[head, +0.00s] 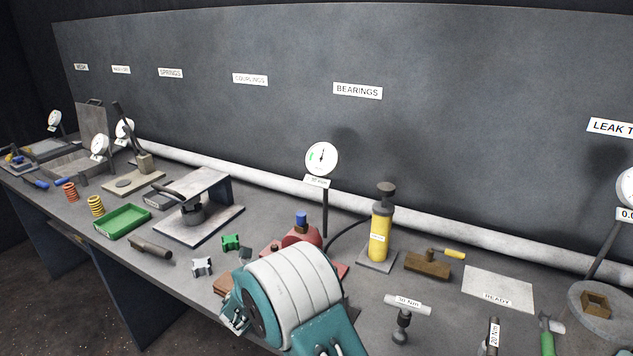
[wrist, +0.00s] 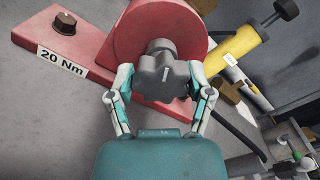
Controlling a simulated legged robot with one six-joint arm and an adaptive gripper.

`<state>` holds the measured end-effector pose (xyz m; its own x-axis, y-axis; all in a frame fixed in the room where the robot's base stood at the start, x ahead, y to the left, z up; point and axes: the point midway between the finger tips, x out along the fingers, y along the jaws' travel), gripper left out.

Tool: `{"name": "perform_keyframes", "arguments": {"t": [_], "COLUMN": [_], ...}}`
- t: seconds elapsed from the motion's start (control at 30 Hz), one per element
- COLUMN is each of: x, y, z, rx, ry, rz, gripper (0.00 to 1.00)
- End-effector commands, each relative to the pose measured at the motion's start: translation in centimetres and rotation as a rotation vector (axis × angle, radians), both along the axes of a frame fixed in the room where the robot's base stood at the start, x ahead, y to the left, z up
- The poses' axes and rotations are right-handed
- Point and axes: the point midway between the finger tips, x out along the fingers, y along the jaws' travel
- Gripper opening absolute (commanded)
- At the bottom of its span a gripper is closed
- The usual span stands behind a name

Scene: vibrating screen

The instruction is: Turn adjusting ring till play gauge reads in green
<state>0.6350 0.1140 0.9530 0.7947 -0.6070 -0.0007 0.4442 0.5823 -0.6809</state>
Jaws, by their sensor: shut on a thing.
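In the wrist view, a dark grey lobed adjusting ring (wrist: 163,75) with a white mark sits on the front of a red round housing (wrist: 130,35). My gripper (wrist: 160,88) is shut on the ring, one finger at each side. In the head view, my arm hides the ring, and the red housing (head: 301,236) shows just behind it. The play gauge (head: 321,158) stands on a post behind the housing. Its green band is at the left of the dial. The needle points roughly straight up and looks to be right of the green.
A red base with a 20 Nm label (wrist: 60,62) carries a dark knob (wrist: 65,23). A yellow cylinder pump (head: 380,232) with a black hose stands right of the housing. A small green part (head: 231,242) and a green tray (head: 122,222) lie left. The READY plate (head: 498,287) is bare.

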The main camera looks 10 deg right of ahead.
Motion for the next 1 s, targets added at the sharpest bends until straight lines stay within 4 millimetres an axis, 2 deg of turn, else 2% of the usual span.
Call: {"name": "perform_keyframes", "arguments": {"t": [0.17,0.2,0.23,0.57,1.0], "x": [0.2,0.2,0.2,0.0,-2.3], "y": [0.3,0.3,0.3,0.1,1.9], "z": [0.2,0.2,0.2,0.1,0.1], "rx": [0.0,0.0,0.001,0.001,0.0], "ry": [-0.004,-0.004,-0.004,-0.002,-0.001], "rz": [0.01,0.01,0.009,0.004,0.004], "gripper": [0.29,0.76,0.78,0.78,0.78]}}
